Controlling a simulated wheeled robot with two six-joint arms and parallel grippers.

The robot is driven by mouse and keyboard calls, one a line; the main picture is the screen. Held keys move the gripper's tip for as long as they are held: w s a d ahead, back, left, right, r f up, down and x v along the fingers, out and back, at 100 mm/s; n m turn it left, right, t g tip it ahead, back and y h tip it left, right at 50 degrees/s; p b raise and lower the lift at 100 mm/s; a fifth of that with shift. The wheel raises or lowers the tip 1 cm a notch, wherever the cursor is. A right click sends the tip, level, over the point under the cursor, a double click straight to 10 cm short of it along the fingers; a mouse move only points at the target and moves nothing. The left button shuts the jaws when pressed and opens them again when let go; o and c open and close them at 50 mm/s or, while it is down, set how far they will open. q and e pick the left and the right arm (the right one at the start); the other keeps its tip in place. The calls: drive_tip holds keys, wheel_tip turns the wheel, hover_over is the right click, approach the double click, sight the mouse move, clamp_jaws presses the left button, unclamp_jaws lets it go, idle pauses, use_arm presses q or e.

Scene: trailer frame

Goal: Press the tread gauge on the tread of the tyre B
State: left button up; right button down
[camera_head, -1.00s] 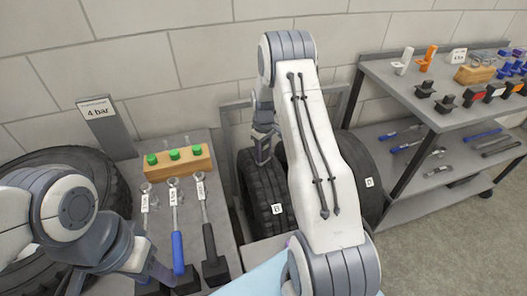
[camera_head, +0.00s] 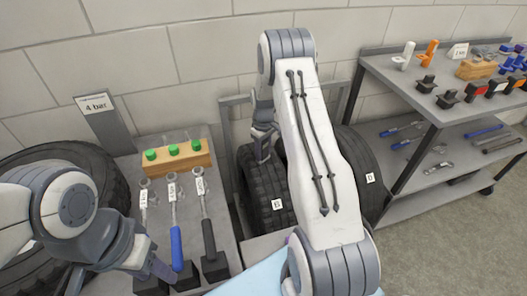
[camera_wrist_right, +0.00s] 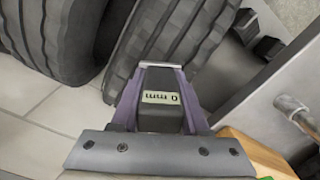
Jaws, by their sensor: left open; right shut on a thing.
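Tyre B (camera_head: 264,186) stands upright in a rack, its label facing me, with tyre D (camera_head: 366,165) to its right. My right gripper (camera_head: 263,150) is at the upper part of tyre B, partly behind my own arm. My left gripper (camera_head: 157,268) is open, low at the left by the tool bench.
A grey bench (camera_head: 226,220) holds a wooden block (camera_head: 180,160) with green caps and several gauge-headed tools. A sign reading 4 bar (camera_head: 97,108) stands behind it. Another tyre (camera_head: 85,160) lies at the left. A shelf trolley (camera_head: 400,110) with tools stands right; the floor before it is clear.

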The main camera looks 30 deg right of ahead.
drive_tip(key=shift+f, duration=0.45)
drive_tip(key=shift+f, duration=0.15)
idle(1.6)
drive_tip(key=shift+r+p, duration=2.2)
drive_tip(key=shift+r, duration=0.95)
